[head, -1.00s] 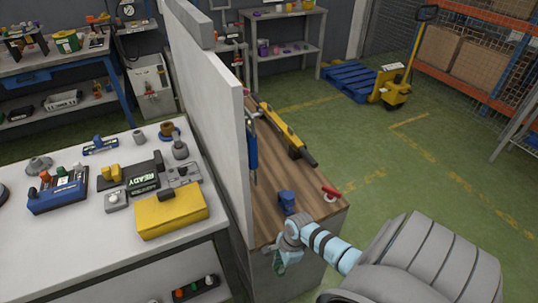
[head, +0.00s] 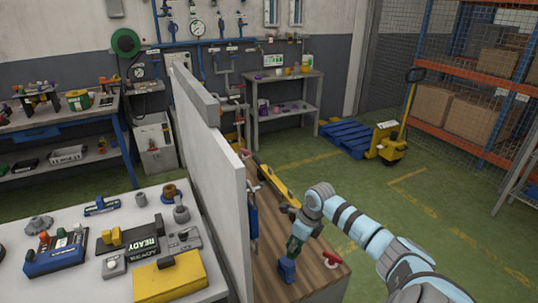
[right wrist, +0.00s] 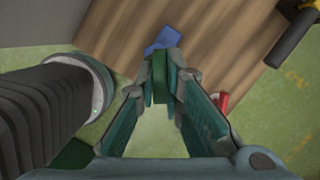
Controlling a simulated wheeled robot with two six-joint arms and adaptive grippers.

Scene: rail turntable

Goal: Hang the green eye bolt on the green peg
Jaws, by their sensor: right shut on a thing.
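My right gripper (head: 293,246) is above the wooden bench top, to the right of the upright white panel, pointing down. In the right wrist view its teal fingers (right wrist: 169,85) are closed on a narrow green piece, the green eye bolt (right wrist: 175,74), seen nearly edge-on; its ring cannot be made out. In the head view the bolt cannot be told apart from the fingers. I cannot make out the green peg in either view; the panel's right face is seen at a very steep angle. My left gripper is out of view.
The white panel (head: 213,165) stands between the cluttered left table and the wooden bench (head: 268,283). A blue block (head: 287,270) and a red item (head: 332,259) lie on the bench. A long yellow tool (head: 278,185) lies farther back. Open green floor is to the right.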

